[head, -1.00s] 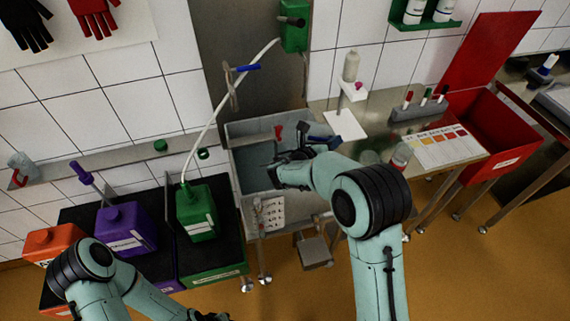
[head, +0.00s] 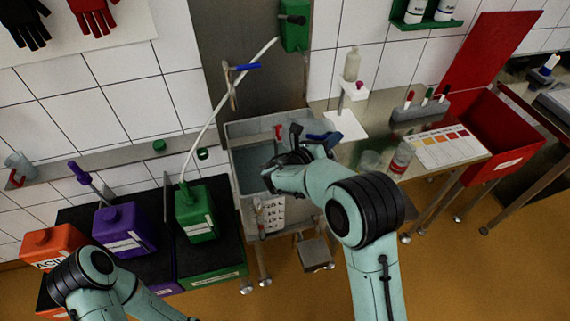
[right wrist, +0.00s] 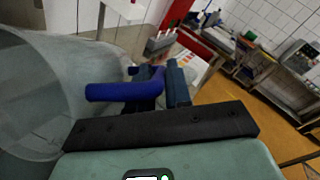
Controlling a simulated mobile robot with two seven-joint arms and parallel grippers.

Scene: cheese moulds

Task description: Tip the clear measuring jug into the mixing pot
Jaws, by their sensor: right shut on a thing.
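My right gripper (head: 312,142) is over the right part of the grey sink, beside the metal bench. In the right wrist view it (right wrist: 160,84) is shut on the blue handle of the clear measuring jug. The jug's large see-through body (right wrist: 35,95) fills the left of that view and looks tilted; what it holds I cannot tell. I cannot pick out the mixing pot for sure. My left arm is at the bottom left; its gripper is out of view.
The grey sink (head: 236,131) lies under the hand. Orange (head: 50,245), purple (head: 124,228) and green (head: 196,215) canisters stand at left. On the bench are a clear beaker (head: 370,160), a jar (head: 401,157) and a colour chart (head: 446,146). A red bin (head: 500,130) stands right.

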